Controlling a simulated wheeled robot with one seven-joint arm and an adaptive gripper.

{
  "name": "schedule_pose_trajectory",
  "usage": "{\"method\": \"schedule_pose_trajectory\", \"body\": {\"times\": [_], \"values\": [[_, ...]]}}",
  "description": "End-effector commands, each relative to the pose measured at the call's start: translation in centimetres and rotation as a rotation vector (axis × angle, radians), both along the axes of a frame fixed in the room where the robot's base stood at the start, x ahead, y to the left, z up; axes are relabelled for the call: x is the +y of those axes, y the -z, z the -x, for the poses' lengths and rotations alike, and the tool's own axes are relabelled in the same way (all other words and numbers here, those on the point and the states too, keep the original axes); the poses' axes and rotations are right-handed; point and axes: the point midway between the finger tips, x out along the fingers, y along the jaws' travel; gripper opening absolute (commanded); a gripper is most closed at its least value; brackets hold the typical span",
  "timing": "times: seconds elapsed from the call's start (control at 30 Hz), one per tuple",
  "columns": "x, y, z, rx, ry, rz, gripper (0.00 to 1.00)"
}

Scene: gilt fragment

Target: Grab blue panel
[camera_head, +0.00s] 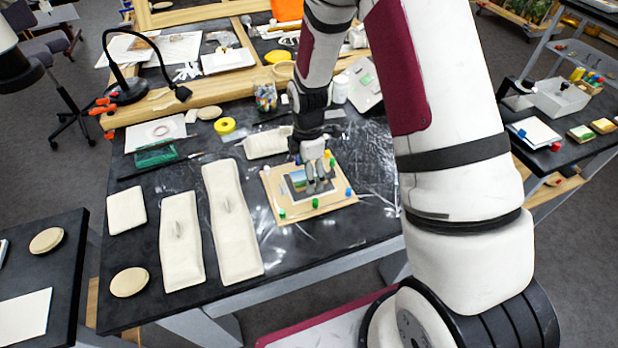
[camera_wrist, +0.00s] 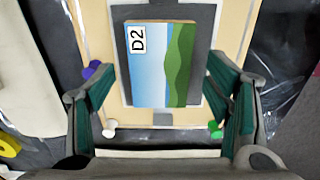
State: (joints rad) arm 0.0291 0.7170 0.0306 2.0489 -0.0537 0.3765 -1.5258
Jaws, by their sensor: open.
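The blue panel (camera_wrist: 150,70) is a small rectangular piece painted with pale blue sky and a green hill, with a "D2" label in one corner. It lies on a dark grey backing on a tan board (camera_head: 308,207). In the head view the panel (camera_head: 296,180) is partly hidden by my gripper (camera_head: 319,178). My gripper is open above the board. In the wrist view its two green-padded fingers (camera_wrist: 162,95) stand on either side of the panel, with a gap on each side. I cannot tell the exact height above it.
Coloured pins, including a green one (camera_wrist: 214,129) and a white one (camera_wrist: 108,131), stand around the board. Long cream cushions (camera_head: 232,222) lie to the left on the black table (camera_head: 330,235). A yellow tape roll (camera_head: 225,126) and a clear jar (camera_head: 266,98) sit behind.

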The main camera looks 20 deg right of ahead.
Motion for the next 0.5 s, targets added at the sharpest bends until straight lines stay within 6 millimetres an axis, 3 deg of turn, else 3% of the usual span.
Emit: {"method": "schedule_pose_trajectory", "body": {"times": [0.33,0.5], "values": [[0.00,0.73,-0.03,0.000,0.000,0.000,0.72],[-0.01,0.72,-0.02,0.000,0.000,0.000,0.33]]}}
